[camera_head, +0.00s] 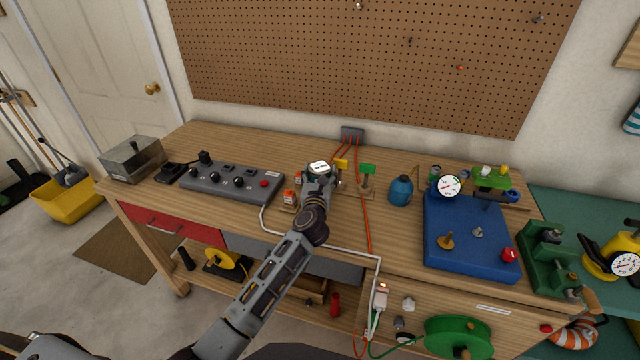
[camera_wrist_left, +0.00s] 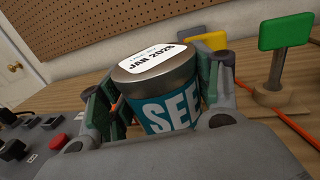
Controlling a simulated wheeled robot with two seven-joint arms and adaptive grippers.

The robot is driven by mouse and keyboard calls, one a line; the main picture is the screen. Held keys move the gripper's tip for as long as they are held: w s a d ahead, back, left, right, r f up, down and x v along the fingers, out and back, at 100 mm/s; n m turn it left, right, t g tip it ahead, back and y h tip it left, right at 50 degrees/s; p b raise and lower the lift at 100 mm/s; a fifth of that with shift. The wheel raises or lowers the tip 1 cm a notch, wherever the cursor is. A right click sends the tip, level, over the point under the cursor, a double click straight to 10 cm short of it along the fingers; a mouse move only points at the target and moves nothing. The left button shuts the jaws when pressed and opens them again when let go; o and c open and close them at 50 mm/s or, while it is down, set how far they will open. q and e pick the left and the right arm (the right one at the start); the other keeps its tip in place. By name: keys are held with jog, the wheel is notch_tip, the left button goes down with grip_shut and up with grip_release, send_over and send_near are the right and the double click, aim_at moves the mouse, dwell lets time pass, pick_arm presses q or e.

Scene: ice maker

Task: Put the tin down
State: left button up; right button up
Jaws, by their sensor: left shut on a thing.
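In the head view the tin's lid (camera_head: 319,167) shows at the end of my left arm, over the back middle of the wooden workbench (camera_head: 225,145). The tin's base is hidden, so I cannot tell whether it touches the bench. My right gripper is not in view.
A grey control box (camera_head: 231,182) stands left of the tin. A green flag on a stand (camera_head: 367,170) and a yellow flag (camera_head: 341,164) are close on the right. Orange cables run behind. A blue bottle (camera_head: 400,190) and a blue machine base (camera_head: 468,240) stand farther right.

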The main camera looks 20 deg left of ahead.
pick_arm(q)
jog(key=shift+f, duration=0.55)
jog(key=shift+f+b, duration=0.4)
jog(key=shift+f, duration=0.85)
jog(key=o, duration=1.2)
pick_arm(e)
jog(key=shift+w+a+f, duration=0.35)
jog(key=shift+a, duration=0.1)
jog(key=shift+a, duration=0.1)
